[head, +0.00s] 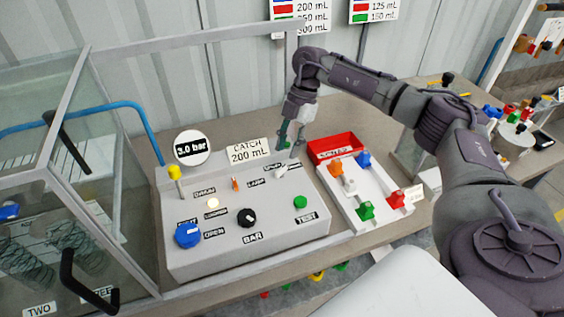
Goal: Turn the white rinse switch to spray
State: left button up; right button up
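The white rinse switch (280,171) is a small pale knob at the back right of the sloped grey control panel (285,222). Its label is partly hidden and too small to read. My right gripper (289,151) points down just above and behind the white switch. Its two fingers are apart with a gap between them, and nothing shows between them. I cannot tell whether a fingertip touches the switch. My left gripper is not in view.
The panel also bears a blue button (188,235), a black knob (246,217), a green button (300,202) and a yellow-tipped lever (174,174). A sign (248,151) and round gauge (193,148) stand behind. A white tray (378,219) with coloured pieces lies right; a glass-walled frame (130,150) stands left.

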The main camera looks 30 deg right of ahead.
aim_at(282, 168)
jog(key=p+x, duration=0.1)
jog(key=x, duration=0.5)
jog(key=shift+a, duration=0.1)
jog(key=shift+f, duration=0.2)
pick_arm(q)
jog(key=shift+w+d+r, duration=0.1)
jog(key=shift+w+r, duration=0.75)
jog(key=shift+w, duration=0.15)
pick_arm(e)
grip_shut()
